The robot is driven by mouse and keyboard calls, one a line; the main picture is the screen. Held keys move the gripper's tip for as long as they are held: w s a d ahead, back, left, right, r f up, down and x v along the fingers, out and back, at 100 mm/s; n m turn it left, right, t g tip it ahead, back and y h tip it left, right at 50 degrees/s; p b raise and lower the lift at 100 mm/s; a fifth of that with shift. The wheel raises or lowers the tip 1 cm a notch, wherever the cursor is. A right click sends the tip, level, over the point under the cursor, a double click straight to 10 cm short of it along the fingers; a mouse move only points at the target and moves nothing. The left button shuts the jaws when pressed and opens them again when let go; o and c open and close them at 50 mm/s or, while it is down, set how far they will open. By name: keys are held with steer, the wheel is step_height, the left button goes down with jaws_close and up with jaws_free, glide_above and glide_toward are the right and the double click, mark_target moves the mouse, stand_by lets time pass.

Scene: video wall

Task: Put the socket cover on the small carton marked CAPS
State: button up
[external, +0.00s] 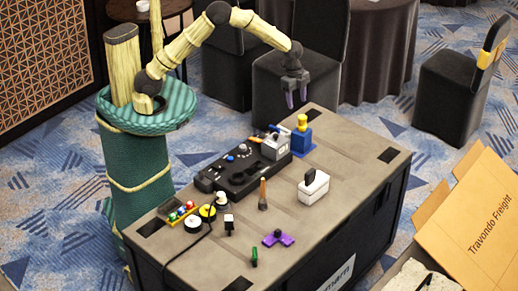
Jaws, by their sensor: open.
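No CAPS lettering is readable, so I cannot tell which thing is the small carton. I cannot single out the socket cover either. A small white box with a dark top piece (314,189) stands at the middle right. A small white-and-black piece (229,222) stands at the front left. A purple piece (278,239) lies near the front edge.
A black panel with knobs (240,172) carries a grey box (276,148). A blue block with a yellow top (302,132) is beside it. The tabletop's right is clear.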

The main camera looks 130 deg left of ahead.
steer(key=d+r, duration=0.2)
steer(key=d, duration=0.9)
steer(key=d+r, duration=0.2)
steer(key=d, duration=1)
steer(key=s+d+n+t, duration=0.1)
steer(key=s+d, duration=1)
steer(key=d, duration=0.5)
steer(key=shift+s+d, duration=0.3)
steer(key=shift+s, duration=0.1)
steer(key=shift+r, duration=0.1)
steer(key=shift+r+p, duration=0.4)
